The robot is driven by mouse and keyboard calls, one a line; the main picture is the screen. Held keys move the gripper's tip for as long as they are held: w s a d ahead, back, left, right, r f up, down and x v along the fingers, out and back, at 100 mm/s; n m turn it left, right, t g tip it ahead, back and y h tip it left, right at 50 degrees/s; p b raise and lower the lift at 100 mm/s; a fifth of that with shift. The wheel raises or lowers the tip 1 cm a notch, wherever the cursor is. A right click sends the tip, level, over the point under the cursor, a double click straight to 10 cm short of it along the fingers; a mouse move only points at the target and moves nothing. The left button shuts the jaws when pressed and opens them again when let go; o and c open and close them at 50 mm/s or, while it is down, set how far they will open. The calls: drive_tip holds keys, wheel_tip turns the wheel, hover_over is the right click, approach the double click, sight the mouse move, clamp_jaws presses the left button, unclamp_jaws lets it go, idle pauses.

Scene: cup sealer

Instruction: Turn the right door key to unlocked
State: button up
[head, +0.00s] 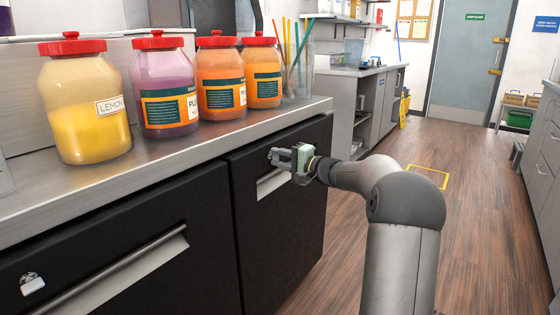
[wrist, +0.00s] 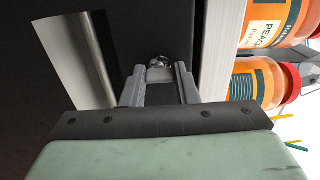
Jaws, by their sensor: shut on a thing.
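The right door (head: 296,215) is a black panel under the counter, and it looks closed. Its silver lock (wrist: 159,62) is near the top edge, with the small metal key (wrist: 160,74) at it. My gripper (head: 278,157) is at that lock in the head view and hides most of it. In the wrist view my gripper (wrist: 160,80) has one finger on each side of the key and is shut on it. The key's exact turn angle is hard to tell.
The left door (head: 130,275) has its own key (head: 32,284) and a long handle. The right door's handle (head: 271,182) sits just below my gripper. Jars of yellow, purple and orange contents (head: 168,85) stand on the counter (head: 200,150) above. The floor (head: 470,220) at right is clear.

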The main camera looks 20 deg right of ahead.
drive_tip(key=o, duration=1)
drive_tip(key=shift+c, duration=0.2)
drive_tip(key=p+v, duration=0.2)
drive_tip(key=v, duration=1.5)
drive_tip(key=shift+s, duration=0.25)
